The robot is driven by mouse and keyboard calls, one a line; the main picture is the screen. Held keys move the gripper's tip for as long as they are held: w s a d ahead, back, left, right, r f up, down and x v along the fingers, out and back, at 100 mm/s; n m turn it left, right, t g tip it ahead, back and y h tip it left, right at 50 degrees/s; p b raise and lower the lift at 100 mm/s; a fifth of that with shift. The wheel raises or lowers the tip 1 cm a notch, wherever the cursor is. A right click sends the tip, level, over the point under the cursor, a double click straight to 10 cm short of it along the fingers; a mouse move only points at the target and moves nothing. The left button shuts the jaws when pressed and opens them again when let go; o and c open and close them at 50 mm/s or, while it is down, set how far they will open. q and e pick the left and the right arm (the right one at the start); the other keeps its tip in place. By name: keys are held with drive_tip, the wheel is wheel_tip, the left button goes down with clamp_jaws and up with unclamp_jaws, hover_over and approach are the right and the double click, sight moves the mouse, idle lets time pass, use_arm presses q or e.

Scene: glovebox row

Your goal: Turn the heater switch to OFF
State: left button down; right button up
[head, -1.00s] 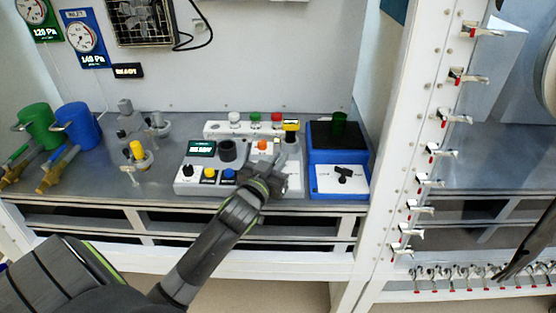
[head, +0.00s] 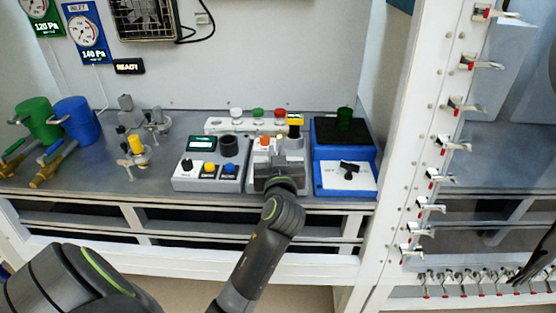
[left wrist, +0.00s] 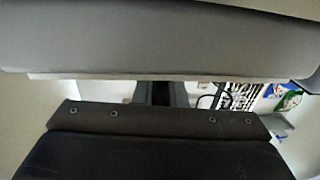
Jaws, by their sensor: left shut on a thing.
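My left gripper (head: 280,178) is at the front of a small white control box (head: 262,148) in the middle of the bench. It is shut on a dark piece (left wrist: 153,92), seen between the jaws in the left wrist view. The gripper covers the box's front, so the head view does not show which part is held. A blue unit (head: 318,172) stands just to the right, with a black turning knob (head: 348,167) on its white panel. The knob is apart from my gripper. Its labels are too small to read. A dark part at the right edge may be my right gripper (head: 533,262).
A white box with yellow and blue buttons (head: 204,180) stands left of my gripper. A green beaker (head: 344,119) stands on the blue unit's black top. Blue (head: 76,122) and green (head: 34,124) cylinders are far left. A white post (head: 405,130) with clamps bounds the right.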

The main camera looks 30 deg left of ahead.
use_arm(q)
drive_tip(key=shift+y, duration=0.3)
drive_tip(key=c, duration=1.5)
unclamp_jaws()
drive_tip(key=shift+f, duration=0.1)
